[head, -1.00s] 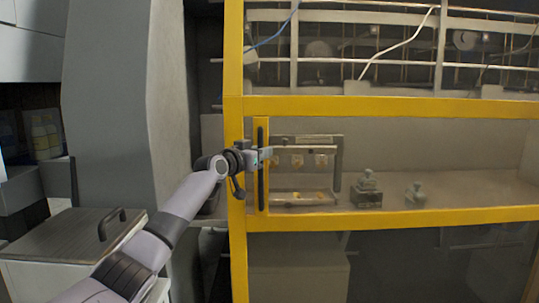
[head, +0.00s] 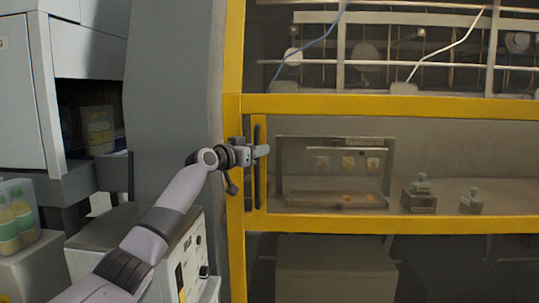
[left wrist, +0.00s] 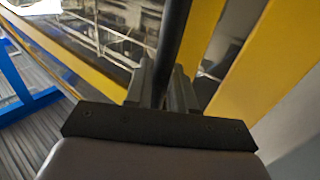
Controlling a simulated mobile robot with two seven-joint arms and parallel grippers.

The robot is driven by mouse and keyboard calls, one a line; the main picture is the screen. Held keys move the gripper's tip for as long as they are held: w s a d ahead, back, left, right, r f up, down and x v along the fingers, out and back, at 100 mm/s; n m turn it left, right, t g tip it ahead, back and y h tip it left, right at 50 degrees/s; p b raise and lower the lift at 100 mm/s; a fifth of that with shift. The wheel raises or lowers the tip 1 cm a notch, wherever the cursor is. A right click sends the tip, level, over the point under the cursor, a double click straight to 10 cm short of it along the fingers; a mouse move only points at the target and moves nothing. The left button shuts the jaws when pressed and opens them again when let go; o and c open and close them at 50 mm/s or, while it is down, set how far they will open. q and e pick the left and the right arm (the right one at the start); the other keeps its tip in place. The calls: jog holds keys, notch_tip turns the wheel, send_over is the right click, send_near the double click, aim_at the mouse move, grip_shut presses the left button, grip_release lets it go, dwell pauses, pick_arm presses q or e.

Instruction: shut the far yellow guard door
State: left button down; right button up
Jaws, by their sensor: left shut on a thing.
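The yellow guard door (head: 400,224) has a yellow frame with clear panels, and a tall black bar handle (head: 257,190) stands upright near its left edge. My left gripper (head: 261,151) is shut on the handle at about mid-height. In the left wrist view the black handle (left wrist: 174,40) runs up from between the fingers (left wrist: 160,88). A yellow post (head: 234,170) stands just left of the door edge. A gap shows between the two yellow members in the left wrist view; how far the door stands open is hard to tell. My right gripper is not in view.
Behind the panels are a rack with small parts (head: 345,162) and small bottles on dark blocks (head: 420,200). A grey column (head: 175,90) stands left of the post. A low cabinet (head: 195,265) is below my left arm. Yellow-green bottles (head: 15,220) are at the far left.

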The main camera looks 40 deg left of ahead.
pick_arm(q)
jog(key=s+a, duration=0.1)
jog(key=s+a+b, duration=0.1)
jog(key=a, duration=0.1)
jog(key=s+a, duration=0.1)
jog(key=shift+a, duration=0.2)
jog(key=c, duration=1.3)
grip_release()
jog(key=shift+o, duration=1)
jog(key=shift+a, duration=0.2)
jog(key=shift+d, duration=0.1)
jog(key=shift+s, duration=0.1)
